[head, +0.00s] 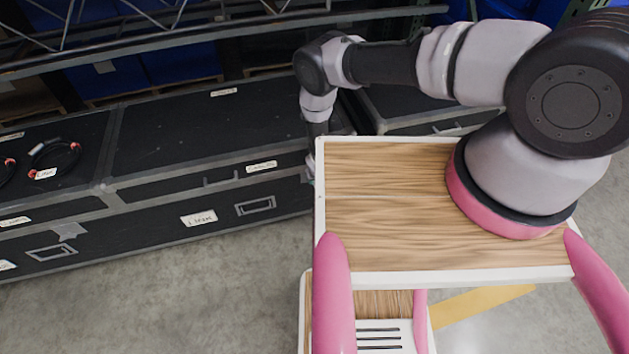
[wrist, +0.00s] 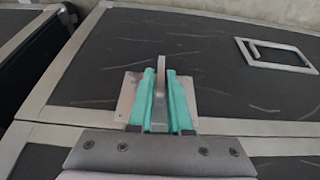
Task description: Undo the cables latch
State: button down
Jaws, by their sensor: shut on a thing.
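In the wrist view a metal latch plate (wrist: 127,98) sits on the black front of a case, with its grey lever (wrist: 162,68) standing out from it. My gripper (wrist: 161,86) has teal fingers closed on both sides of this lever. In the head view my arm reaches down to the front of a long black case (head: 190,170), and only a sliver of my gripper (head: 310,172) shows beside my wooden deck. The latch itself is hidden there. White labels (head: 262,167) mark the cases, but I cannot read which one says cables.
A recessed handle (wrist: 277,54) is right of the latch in the wrist view. Coiled cables (head: 54,157) lie on the case top at left. A metal rack beam (head: 190,40) runs above the cases. The grey floor (head: 170,290) in front is clear.

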dwell(0.4)
jog(key=c, duration=1)
grip_release()
jog(key=shift+o, duration=0.2)
jog(key=v, duration=1)
jog(key=shift+s+r, duration=0.2)
jog(key=shift+r, duration=0.1)
jog(key=shift+s, duration=0.1)
